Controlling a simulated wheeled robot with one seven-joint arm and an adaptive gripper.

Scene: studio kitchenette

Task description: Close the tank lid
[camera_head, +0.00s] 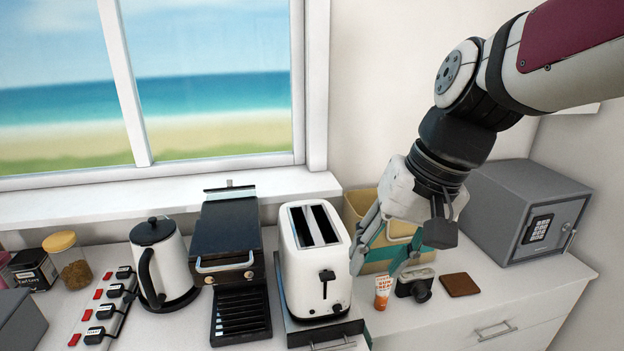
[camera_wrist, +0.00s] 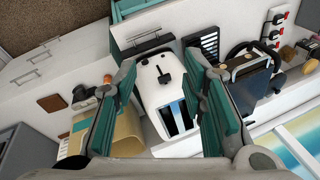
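A black coffee machine (camera_head: 228,232) with a metal handle and a ribbed drip tray stands on the counter left of the toaster. A dark, thin flap, which looks like the tank lid (camera_head: 230,189), stands raised at its top rear. The machine also shows in the wrist view (camera_wrist: 250,78), partly behind a finger; I cannot make out the lid clearly there. My gripper (camera_head: 385,263) is open and empty, pointing down right of the toaster and well right of the machine. Its two spread fingers (camera_wrist: 160,68) frame the toaster in the wrist view.
A white toaster (camera_head: 316,262) stands between the machine and my gripper. A white kettle (camera_head: 160,262) is close on the machine's left. A tan-and-teal bin (camera_head: 362,203), sunscreen tube (camera_head: 382,292), camera (camera_head: 415,284), brown wallet (camera_head: 460,284) and grey safe (camera_head: 522,212) are at right.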

